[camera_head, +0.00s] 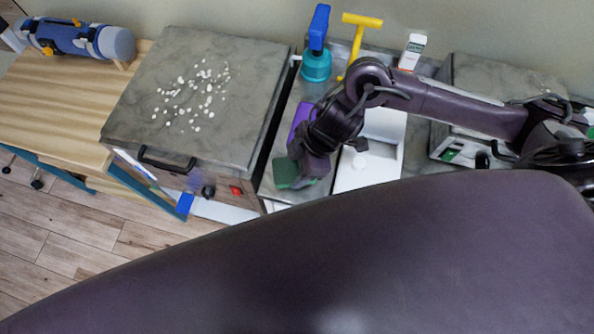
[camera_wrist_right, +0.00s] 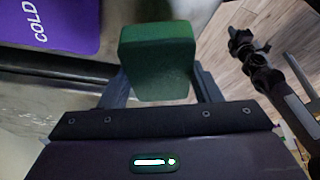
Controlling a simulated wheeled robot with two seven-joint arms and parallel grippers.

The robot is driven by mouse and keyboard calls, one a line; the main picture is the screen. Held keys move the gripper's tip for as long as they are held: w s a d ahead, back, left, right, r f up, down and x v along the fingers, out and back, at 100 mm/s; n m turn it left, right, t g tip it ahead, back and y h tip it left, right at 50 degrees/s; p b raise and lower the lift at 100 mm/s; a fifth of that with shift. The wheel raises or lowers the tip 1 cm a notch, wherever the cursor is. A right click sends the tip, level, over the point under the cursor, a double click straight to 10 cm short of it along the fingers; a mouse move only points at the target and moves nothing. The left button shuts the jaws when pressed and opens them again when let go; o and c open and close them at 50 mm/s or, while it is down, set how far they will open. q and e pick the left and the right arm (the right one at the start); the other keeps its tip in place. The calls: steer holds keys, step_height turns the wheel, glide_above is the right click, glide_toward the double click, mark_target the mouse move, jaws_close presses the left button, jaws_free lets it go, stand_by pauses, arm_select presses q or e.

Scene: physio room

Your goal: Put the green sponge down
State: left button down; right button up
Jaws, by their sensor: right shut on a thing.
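The green sponge (camera_head: 293,172) is a small block at the tip of my right gripper (camera_head: 302,182), near the front edge of the counter in the head view. In the right wrist view the sponge (camera_wrist_right: 157,62) sits between the two fingers of my right gripper (camera_wrist_right: 160,88), which is shut on it. The wrist view shows the grey counter beside and beyond it; whether the sponge touches the counter I cannot tell.
A purple cold pack (camera_wrist_right: 50,25) lies on the counter (camera_head: 283,125) beside the sponge. A hotplate-like box (camera_head: 190,100) with white bits on top stands left.

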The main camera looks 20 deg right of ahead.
mark_target(297, 173)
steer(key=shift+f, duration=2.15)
steer(key=shift+f, duration=0.1)
steer(key=o, duration=0.9)
steer(key=shift+r, duration=0.25)
steer(key=v, duration=1.1)
steer(key=shift+d+r, duration=0.2)
steer(key=shift+r, duration=0.15)
